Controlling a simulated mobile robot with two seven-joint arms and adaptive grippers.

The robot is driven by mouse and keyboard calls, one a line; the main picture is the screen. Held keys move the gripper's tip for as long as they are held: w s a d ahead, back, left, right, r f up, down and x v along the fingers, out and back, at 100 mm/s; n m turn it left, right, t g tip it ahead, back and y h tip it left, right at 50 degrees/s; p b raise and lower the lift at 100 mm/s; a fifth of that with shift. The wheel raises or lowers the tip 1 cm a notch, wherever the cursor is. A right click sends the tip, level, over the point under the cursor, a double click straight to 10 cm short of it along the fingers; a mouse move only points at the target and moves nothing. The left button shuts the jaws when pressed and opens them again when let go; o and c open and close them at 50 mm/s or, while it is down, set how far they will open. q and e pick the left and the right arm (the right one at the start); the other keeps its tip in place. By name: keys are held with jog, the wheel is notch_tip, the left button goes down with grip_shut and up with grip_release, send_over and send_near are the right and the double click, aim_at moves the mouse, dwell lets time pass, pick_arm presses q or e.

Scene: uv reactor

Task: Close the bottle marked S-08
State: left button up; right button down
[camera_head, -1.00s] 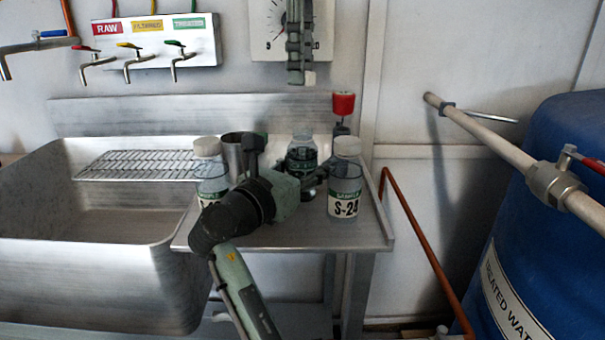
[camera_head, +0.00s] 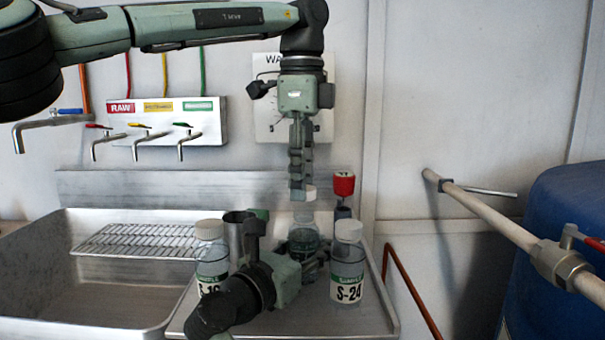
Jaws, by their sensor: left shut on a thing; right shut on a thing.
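A clear bottle (camera_head: 304,236) with a green label band stands on the steel side shelf between two capped bottles. Its neck is uncapped, and any number on its label is hidden. My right gripper (camera_head: 306,266) is shut on this bottle at its lower body, from the front left. My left gripper (camera_head: 299,183) points straight down above the bottle and is shut on a white cap (camera_head: 304,193). The cap is a little above the bottle's mouth, roughly in line with it; a small gap appears between them.
Bottle S-24 (camera_head: 347,262) stands close on the right; another capped bottle (camera_head: 210,256), its label partly hidden, stands left. A metal cup (camera_head: 235,232) and a red-topped object (camera_head: 344,185) are behind. A sink with a wire rack (camera_head: 140,242) lies left.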

aim_at(302, 210)
pick_arm(q)
jog(key=shift+f, duration=0.15)
dwell(0.4)
jog(key=shift+f, duration=0.85)
jog(key=shift+f, duration=0.55)
